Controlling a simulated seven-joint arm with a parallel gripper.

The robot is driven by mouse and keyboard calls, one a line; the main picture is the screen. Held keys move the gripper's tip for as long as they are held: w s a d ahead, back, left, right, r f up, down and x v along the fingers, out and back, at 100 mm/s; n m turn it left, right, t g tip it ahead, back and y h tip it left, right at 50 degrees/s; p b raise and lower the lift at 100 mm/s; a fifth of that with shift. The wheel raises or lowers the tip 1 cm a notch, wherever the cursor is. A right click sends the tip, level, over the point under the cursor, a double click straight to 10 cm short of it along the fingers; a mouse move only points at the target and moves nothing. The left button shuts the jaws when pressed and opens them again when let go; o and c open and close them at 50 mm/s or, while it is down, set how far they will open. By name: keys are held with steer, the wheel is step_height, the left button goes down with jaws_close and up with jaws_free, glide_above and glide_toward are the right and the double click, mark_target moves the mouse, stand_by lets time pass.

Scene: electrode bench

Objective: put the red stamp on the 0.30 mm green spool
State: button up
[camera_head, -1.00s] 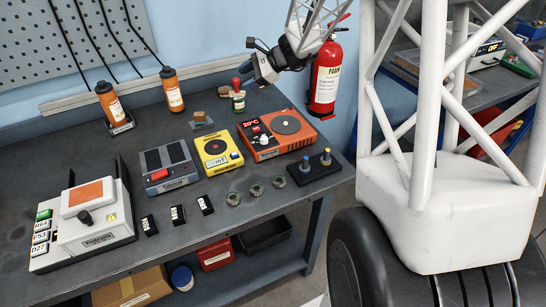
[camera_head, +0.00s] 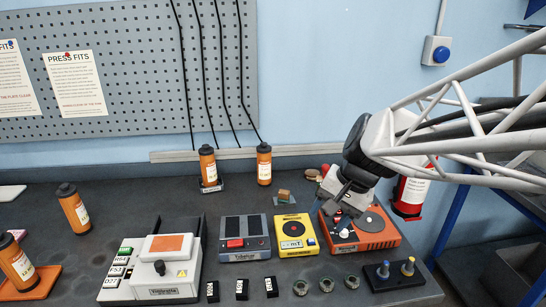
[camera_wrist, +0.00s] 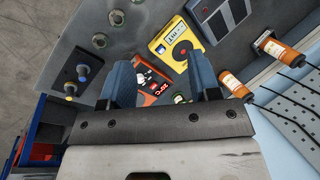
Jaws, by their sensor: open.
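My gripper (camera_head: 346,202) is open, with nothing visible between its fingers, above the orange unit (camera_head: 383,237) with the round dark plate. In the wrist view its two blue fingers (camera_wrist: 162,78) stand wide apart over that unit. A red-topped thing (camera_head: 325,170) shows just left of my gripper, behind the unit. It is mostly hidden, and I cannot tell whether it is the red stamp. Several small ring-shaped pieces (camera_head: 326,284) lie in a row on the front of the bench. I cannot make out a 0.30 mm mark or a green spool.
A yellow meter (camera_head: 295,236) and a grey unit (camera_head: 246,238) stand left of the orange unit. A black base with blue and yellow knobs (camera_head: 396,283) is at the front right. Orange bottles (camera_head: 264,165) stand at the back. A red extinguisher (camera_head: 409,195) is behind my arm.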

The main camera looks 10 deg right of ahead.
steer(key=s+n+t+h, duration=0.1)
steer(key=s+n+h, duration=0.3)
steer(key=s, duration=0.9)
steer(key=shift+s+d+f+n, duration=0.15)
steer(key=shift+d+f+n, duration=0.2)
steer(key=shift+n, duration=0.55)
